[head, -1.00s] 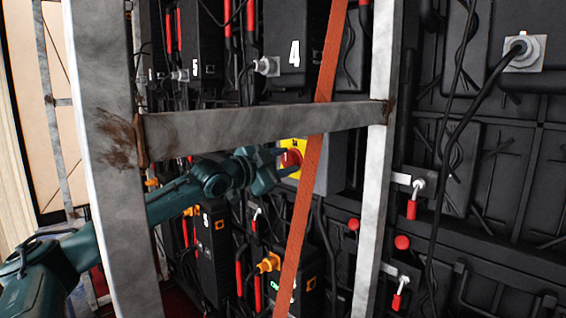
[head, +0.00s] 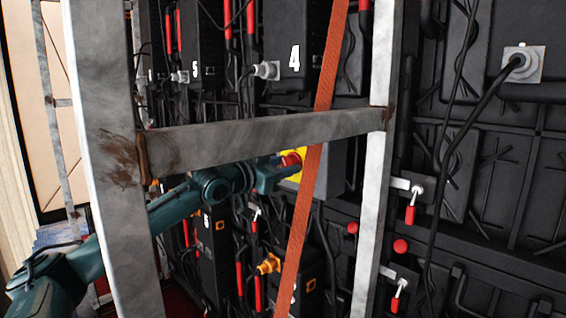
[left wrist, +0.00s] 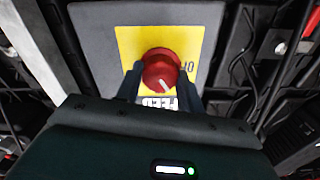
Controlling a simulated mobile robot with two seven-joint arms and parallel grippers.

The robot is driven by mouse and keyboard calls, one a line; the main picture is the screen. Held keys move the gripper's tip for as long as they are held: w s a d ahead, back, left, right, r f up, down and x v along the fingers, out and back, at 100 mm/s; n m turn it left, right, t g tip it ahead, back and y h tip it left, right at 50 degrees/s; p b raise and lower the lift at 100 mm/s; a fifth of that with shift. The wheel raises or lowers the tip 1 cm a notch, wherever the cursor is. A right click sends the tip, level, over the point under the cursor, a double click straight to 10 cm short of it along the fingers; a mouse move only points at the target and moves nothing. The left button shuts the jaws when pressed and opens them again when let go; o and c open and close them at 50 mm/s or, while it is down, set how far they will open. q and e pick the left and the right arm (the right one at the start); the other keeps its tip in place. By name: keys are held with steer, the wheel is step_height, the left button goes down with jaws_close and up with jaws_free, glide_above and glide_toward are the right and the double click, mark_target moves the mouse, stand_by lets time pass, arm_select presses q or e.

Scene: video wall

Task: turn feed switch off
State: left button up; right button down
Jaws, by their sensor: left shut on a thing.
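The feed switch is a red round knob (left wrist: 161,69) with a white pointer line, on a yellow plate (left wrist: 128,42) on a grey box (left wrist: 95,40). The pointer slants towards the lower right in the left wrist view. Part of the word FEED shows below the knob, and other lettering stands to its right, partly hidden. My left gripper (left wrist: 161,78) is shut on the knob, one finger on each side. In the head view the left gripper (head: 284,168) reaches the knob (head: 291,159) below a steel crossbar. An orange strap hides part of the box. My right gripper is not in view.
A grey steel frame with an upright (head: 110,200), a crossbar (head: 240,137) and a second upright (head: 376,200) stands in front. An orange strap (head: 312,180) hangs diagonally close to my left gripper. Black cables and red-handled latches (head: 411,213) line the panels.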

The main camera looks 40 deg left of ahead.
arm_select(q)
steer(key=n+p, duration=0.1)
steer(key=n, duration=0.1)
steer(key=shift+r+n+p, duration=0.15)
steer(key=shift+n+p, duration=0.2)
steer(key=shift+n, duration=0.05)
steer(key=shift+n+p, duration=0.3)
steer(key=shift+n, duration=0.2)
steer(key=n+p, duration=0.3)
steer(key=shift+n, duration=0.3)
steer(key=shift+n+p, duration=1.1)
steer(key=shift+p, duration=0.05)
steer(key=shift+n+p, duration=0.45)
steer(key=shift+n, duration=0.05)
steer(key=shift+n+p, duration=0.3)
steer(key=shift+n, duration=0.1)
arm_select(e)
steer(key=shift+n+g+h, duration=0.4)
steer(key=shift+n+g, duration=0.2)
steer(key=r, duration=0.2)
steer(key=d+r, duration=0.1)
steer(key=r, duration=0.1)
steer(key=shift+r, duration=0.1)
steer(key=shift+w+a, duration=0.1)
